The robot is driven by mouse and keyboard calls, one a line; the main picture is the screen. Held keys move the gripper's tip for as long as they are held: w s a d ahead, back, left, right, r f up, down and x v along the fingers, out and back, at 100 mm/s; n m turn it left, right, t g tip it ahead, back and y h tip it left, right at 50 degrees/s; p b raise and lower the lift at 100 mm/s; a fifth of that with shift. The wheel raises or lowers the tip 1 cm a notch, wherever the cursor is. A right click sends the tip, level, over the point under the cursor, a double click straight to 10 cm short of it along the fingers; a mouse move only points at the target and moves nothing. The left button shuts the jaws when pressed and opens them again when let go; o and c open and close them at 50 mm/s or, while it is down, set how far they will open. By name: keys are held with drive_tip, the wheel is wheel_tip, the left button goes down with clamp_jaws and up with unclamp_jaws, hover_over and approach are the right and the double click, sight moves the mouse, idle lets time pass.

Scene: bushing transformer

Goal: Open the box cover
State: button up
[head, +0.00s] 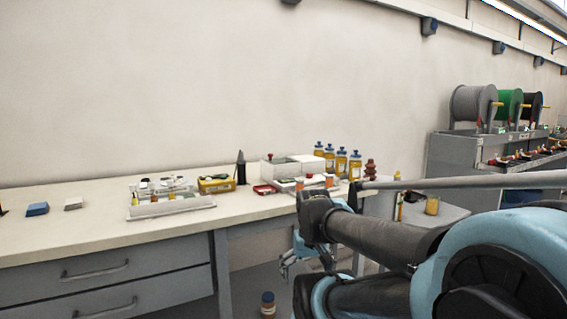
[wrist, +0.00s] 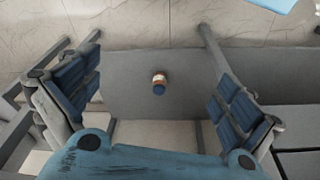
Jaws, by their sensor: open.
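A white box (head: 279,172) stands on the workbench in the head view, near the right end of the bench top. A white block-like part (head: 308,164) is beside it on the right; I cannot tell which of these is the cover. My gripper (head: 287,272) hangs below the bench-top level, in front of the bench and apart from the box. The box does not show in the wrist view.
Several yellow bottles (head: 341,161) stand behind the box. A yellow case (head: 216,184) and a rack of small items (head: 163,190) are to its left. A blue-capped bottle (head: 268,304) is low in front of the bench. The bench front (head: 110,272) has drawers.

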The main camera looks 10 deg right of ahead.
wheel_tip(320, 180, up, 2)
drive_tip(key=shift+s+r, duration=0.1)
drive_tip(key=c, duration=0.9)
drive_tip(key=shift+w+r, duration=0.95)
drive_tip(key=shift+r, duration=0.3)
drive_tip(key=c, duration=0.4)
drive_tip(key=shift+o, duration=0.2)
drive_tip(key=w+a+r+m+t, duration=0.1)
drive_tip(key=w+a+r, duration=0.2)
drive_tip(key=w+r, duration=1.65)
drive_tip(key=w+a+r+t, duration=0.1)
drive_tip(key=w+a+r, duration=0.2)
drive_tip(key=w+r, duration=1.65)
drive_tip(key=x, duration=1.6)
drive_tip(key=shift+s+d+f, duration=0.1)
drive_tip(key=shift+s+d, duration=0.1)
drive_tip(key=shift+d, duration=0.2)
